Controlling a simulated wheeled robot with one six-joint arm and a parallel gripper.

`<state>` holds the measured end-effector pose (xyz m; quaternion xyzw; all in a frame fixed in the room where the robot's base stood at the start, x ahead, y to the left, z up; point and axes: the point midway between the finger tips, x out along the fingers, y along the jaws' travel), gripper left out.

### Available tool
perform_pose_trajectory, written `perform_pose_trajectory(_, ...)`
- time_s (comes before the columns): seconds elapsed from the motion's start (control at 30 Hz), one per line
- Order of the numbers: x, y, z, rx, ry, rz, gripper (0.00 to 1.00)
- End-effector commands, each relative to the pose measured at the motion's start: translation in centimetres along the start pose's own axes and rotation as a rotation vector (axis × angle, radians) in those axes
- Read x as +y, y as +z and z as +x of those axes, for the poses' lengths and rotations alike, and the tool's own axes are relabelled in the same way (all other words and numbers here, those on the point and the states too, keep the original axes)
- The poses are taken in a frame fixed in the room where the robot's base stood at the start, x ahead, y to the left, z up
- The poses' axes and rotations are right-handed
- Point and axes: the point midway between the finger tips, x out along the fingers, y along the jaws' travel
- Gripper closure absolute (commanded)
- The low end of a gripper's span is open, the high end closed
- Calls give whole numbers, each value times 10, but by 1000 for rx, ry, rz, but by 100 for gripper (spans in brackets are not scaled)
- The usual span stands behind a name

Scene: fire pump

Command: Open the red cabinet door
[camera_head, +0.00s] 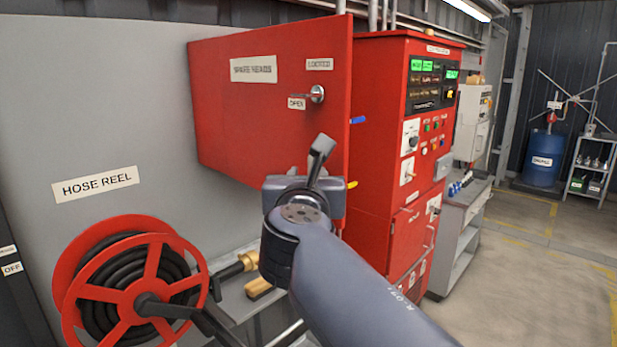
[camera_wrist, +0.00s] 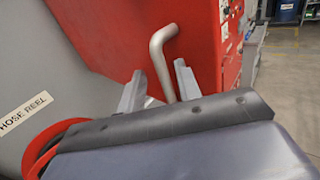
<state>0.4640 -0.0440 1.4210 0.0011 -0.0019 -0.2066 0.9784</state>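The red cabinet (camera_head: 250,125) hangs on the grey wall, its front labelled "SPARE" with a partly unreadable second word. A metal lever handle (camera_head: 312,94) on its right side points left toward the "OPEN" label; a "LOCKED" label is above. I cannot tell whether the door is fully closed. My gripper (camera_head: 320,155) is in front of the cabinet, below the handle in the head view. In the wrist view, my gripper (camera_wrist: 158,88) has its two fingers apart, and the bent grey handle (camera_wrist: 161,55) shows between and beyond them. Contact cannot be judged.
A red control panel (camera_head: 400,130) stands right of the cabinet. Blue (camera_head: 357,120) and yellow (camera_head: 352,184) pieces stick out at the cabinet's right edge. Floor is open at right.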

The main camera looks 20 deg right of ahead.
Motion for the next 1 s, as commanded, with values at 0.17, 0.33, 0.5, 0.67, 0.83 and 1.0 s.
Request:
perform_pose_trajectory(0.17, -1, -1, 0, 2, -2, 0, 68)
perform_pose_trajectory(0.33, 0, -1, -11, 0, 1, 1, 68)
perform_pose_trajectory(0.5, 1, -2, -36, -1, 4, 2, 68)
perform_pose_trajectory(0.67, 1, -2, -60, 0, 5, 2, 68)
perform_pose_trajectory(0.83, 2, -2, -81, 0, 5, 1, 68)
perform_pose_trajectory(1.0, 2, -1, -96, 0, 4, 0, 68)
